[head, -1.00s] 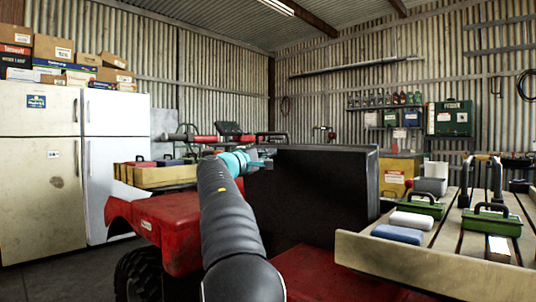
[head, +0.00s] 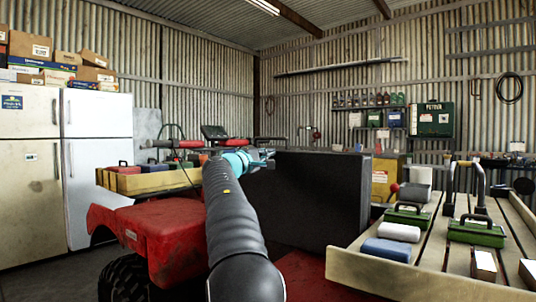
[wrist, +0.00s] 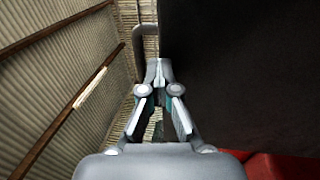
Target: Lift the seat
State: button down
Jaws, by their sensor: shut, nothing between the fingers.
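The seat (head: 305,200) looks like a big black slab standing raised over the red quad body (head: 172,240). Its broad dark face is toward me in the head view. In the wrist view the dark seat surface (wrist: 245,70) fills the upper right. My gripper (head: 266,155) is at the seat's upper left edge in the head view. In the wrist view my gripper (wrist: 159,68) is shut with its fingertips together and empty, beside the seat's edge. I cannot tell whether it touches the seat. My arm hides part of the quad and the seat's lower left.
A wooden slatted rack (head: 350,265) with green toolboxes (head: 475,232) and blue and white blocks stands close on the right. A wooden tray (head: 150,180) sits at the quad's left. Two fridges (head: 95,165) stand far left. Shelves (head: 375,107) line the back wall.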

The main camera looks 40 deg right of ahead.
jog(key=r+b+v, duration=0.2)
jog(key=b+v, duration=0.1)
jog(key=v, duration=1)
jog(key=shift+a+b, duration=0.4)
jog(key=shift+a, duration=0.2)
